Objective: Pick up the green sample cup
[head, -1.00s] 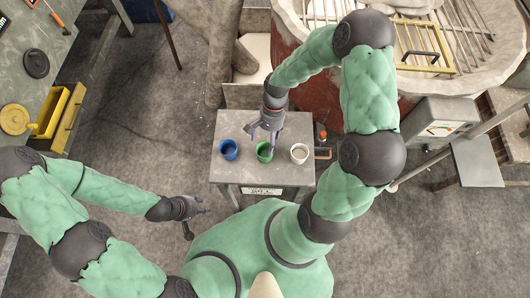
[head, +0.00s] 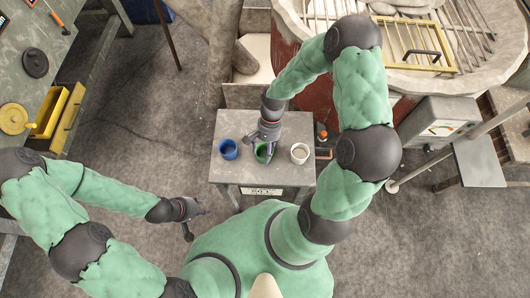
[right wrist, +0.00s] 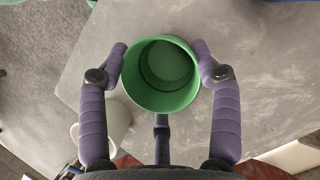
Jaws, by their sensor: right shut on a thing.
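The green sample cup (head: 262,154) stands on the small grey table (head: 240,180), between a blue cup (head: 228,149) and a white cup (head: 299,153). In the right wrist view the green cup (right wrist: 161,75) is seen from above, its inside empty. My right gripper (head: 266,148) is at the green cup, partly covering it in the head view. In the right wrist view its purple fingers (right wrist: 160,68) are shut on the cup's two sides near the rim. My left gripper (head: 203,207) hangs left of the table, away from the cups; its fingers are too small to read.
The white cup also shows in the right wrist view (right wrist: 114,122), close to the fingers. A grey workbench with a yellow bin (head: 50,113) is at the left. A round stone-topped structure with a yellow grate (head: 424,46) is at the upper right.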

